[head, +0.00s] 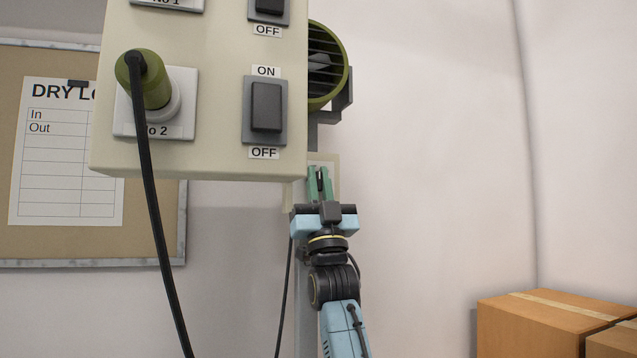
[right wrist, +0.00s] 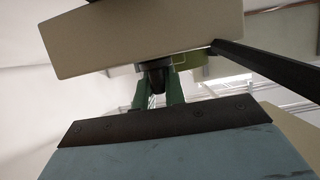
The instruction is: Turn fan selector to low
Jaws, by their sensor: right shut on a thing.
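My right gripper (head: 319,180) reaches up just below and to the right of the cream switch box (head: 215,165). Its green fingers are in front of a pale plate (head: 332,170) on the wall below the fan. In the right wrist view the fingers (right wrist: 158,92) are shut on a dark knob (right wrist: 157,77), which looks like the fan selector. Its pointer and any low mark are hidden or too small to read. The green fan (head: 329,65) hangs above, partly behind the box. My left gripper is in neither view.
The box carries a rocker switch (head: 266,107) marked ON and OFF and a green plug (head: 147,80) in socket No 2. A black cable (head: 156,220) hangs from the plug. The box edge is close to my right gripper. Cardboard boxes (head: 545,325) stand at lower right.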

